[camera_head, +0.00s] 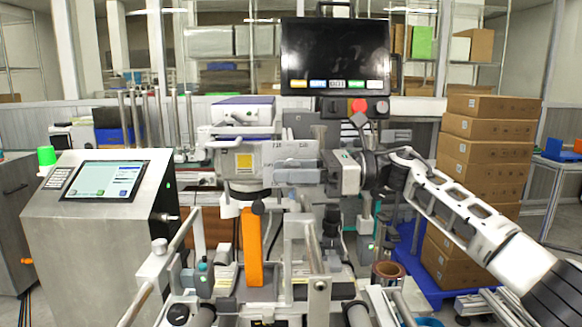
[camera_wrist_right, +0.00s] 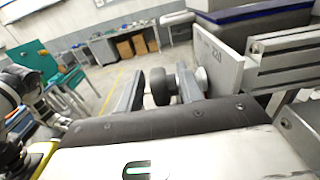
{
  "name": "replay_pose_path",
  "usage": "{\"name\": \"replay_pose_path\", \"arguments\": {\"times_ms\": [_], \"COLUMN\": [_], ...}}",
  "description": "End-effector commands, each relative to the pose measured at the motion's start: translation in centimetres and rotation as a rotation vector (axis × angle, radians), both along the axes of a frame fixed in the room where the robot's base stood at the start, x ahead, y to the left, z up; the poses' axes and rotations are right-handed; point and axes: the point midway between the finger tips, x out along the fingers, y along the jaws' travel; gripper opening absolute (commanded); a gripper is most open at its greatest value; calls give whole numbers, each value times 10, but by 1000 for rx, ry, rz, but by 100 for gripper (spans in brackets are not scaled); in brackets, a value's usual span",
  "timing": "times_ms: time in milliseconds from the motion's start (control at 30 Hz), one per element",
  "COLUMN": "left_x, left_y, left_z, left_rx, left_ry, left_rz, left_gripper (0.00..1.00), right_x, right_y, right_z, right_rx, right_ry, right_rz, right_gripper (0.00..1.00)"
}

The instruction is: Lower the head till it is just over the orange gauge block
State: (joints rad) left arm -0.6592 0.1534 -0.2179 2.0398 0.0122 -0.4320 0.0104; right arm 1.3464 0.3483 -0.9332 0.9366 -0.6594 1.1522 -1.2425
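The orange gauge block (camera_head: 251,250) stands upright in the middle of the machine. The head (camera_head: 236,160), a pale housing with a yellow label, is above it. A dark and white lower part sits close over the block's top; I cannot tell the exact gap. My right gripper (camera_head: 298,172) reaches in from the right, level with the head's right side. In the right wrist view its two fingers (camera_wrist_right: 160,88) are apart, on either side of a dark round knob (camera_wrist_right: 158,87) beside a plate marked 220. Firm contact does not show. My left gripper is out of view.
A black monitor (camera_head: 335,56) with a red button below stands above the machine. A sloped console with a screen (camera_head: 105,181) is at left. Stacked cardboard boxes (camera_head: 490,150) stand behind my right arm. Metal rails and posts (camera_head: 310,250) crowd the front.

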Motion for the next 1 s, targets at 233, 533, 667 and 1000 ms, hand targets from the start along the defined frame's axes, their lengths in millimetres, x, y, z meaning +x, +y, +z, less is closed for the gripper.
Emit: {"name": "replay_pose_path", "arguments": {"times_ms": [233,533,667,1000], "left_x": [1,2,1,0], "left_y": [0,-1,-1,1], "left_z": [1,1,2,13], "left_rx": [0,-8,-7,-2], "left_ry": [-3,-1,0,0], "left_rz": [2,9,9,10], "left_gripper": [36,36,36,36], "right_x": [0,-1,-2,-2], "right_y": [0,1,1,2], "right_z": [0,-1,0,3], "right_rx": [0,-3,-21,-203], "right_ry": [0,0,-1,0], "right_rz": [0,7,9,9], "right_gripper": [31,1,1,1]}}
